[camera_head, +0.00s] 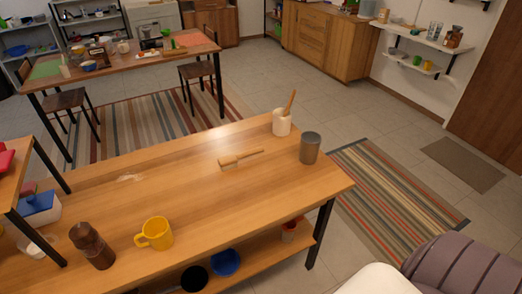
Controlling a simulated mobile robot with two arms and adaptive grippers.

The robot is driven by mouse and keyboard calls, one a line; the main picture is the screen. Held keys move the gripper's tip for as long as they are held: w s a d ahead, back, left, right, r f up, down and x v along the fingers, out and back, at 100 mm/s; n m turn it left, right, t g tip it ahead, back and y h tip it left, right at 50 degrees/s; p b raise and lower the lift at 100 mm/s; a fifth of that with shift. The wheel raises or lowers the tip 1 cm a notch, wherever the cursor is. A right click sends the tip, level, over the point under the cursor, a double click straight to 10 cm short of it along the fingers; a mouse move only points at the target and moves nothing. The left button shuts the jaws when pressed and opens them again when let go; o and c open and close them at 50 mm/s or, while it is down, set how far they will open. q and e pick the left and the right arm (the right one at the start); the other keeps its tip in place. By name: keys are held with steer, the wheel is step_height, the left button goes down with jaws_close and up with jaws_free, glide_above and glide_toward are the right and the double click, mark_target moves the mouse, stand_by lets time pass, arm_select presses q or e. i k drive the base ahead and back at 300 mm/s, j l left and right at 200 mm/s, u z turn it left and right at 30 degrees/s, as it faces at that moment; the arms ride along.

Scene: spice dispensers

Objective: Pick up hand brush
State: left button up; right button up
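The hand brush (240,158) lies on the wooden table (190,185), towards its far right part. It is light wood, with its wider end at the left and a thin handle pointing right. Nothing covers it. Neither of my grippers shows in the head view.
A grey cup (310,148) stands right of the brush. A white crock (281,122) with a wooden utensil is behind it. A yellow mug (155,233) and a dark brown mill (91,245) stand at the front left. The tabletop around the brush is clear.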

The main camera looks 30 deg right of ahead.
mark_target(230, 161)
steer(key=z, duration=0.85)
steer(key=i+l+z, duration=0.1)
steer(key=i+z, duration=0.4)
